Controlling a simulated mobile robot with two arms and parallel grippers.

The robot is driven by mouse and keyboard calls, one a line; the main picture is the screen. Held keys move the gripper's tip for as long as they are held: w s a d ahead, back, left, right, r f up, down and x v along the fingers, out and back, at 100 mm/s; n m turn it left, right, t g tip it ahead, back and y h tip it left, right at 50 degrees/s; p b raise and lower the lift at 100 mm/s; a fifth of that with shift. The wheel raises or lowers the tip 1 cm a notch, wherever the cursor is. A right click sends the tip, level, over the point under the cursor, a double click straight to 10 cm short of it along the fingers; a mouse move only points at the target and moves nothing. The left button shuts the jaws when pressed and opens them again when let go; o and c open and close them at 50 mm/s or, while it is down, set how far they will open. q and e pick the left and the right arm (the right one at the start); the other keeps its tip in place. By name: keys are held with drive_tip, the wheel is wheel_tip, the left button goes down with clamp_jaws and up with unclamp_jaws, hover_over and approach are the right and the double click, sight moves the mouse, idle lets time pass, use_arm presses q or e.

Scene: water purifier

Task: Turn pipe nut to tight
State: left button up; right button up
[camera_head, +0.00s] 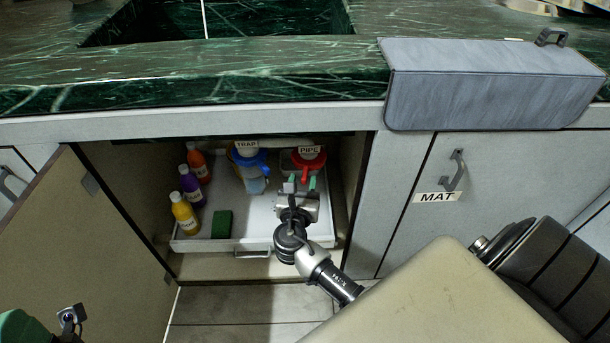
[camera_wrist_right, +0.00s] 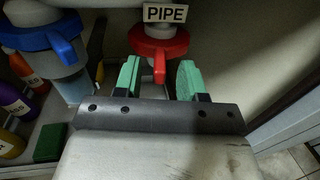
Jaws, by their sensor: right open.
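A red pipe nut (camera_head: 308,161) with a downward tab hangs under the PIPE label inside the open under-sink cabinet. In the right wrist view the red nut (camera_wrist_right: 158,46) sits beyond my right gripper (camera_wrist_right: 160,78). The gripper's green-padded fingers are open, one to each side of the nut's tab (camera_wrist_right: 159,68). Whether they touch the nut cannot be told. In the head view my right gripper (camera_head: 301,184) is just below the nut and partly hides it. My left gripper does not show clearly in either view.
A blue trap nut (camera_head: 252,163) hangs to the left under the TRAP label (camera_head: 247,144). Several bottles (camera_head: 190,185) and a green sponge (camera_head: 222,224) stand in the pull-out tray (camera_head: 201,244). The open cabinet door (camera_head: 80,235) is at left. The cabinet's right wall (camera_head: 355,195) is close beside my arm.

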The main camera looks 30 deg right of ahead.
sight(306, 161)
drive_tip(key=shift+b+x, duration=0.4)
drive_tip(key=shift+x, duration=1.55)
drive_tip(key=shift+s, duration=0.1)
drive_tip(key=shift+c, duration=0.4)
clamp_jaws()
